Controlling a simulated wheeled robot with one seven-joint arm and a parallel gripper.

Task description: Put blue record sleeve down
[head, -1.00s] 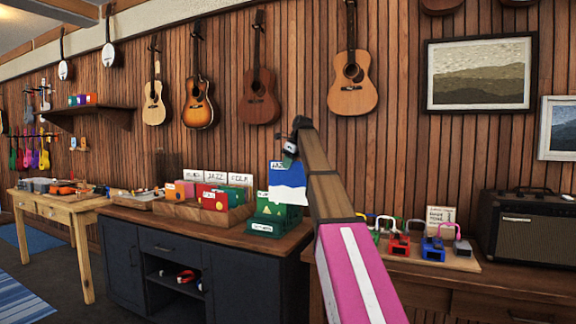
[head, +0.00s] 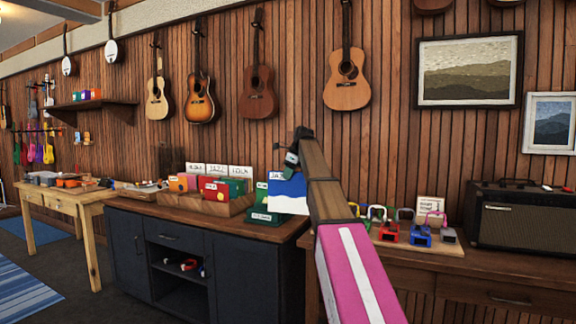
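The blue record sleeve (head: 287,194), blue above a white wavy lower part, hangs upright from my gripper (head: 291,163) in the head view. My gripper is shut on its top edge, though the fingertips are small and partly hidden by the wrist. The sleeve is in front of the right end of the dark cabinet top (head: 190,214). Green sleeves or cards (head: 262,216) show just left of and behind it. I cannot tell whether the sleeve touches the cabinet top.
A wooden record crate (head: 190,203) with colored sleeves and genre cards stands left of the held sleeve. To the right, a bench holds a board of colored clamp-like items (head: 420,236) and an amplifier (head: 522,218). Guitars hang on the wall behind.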

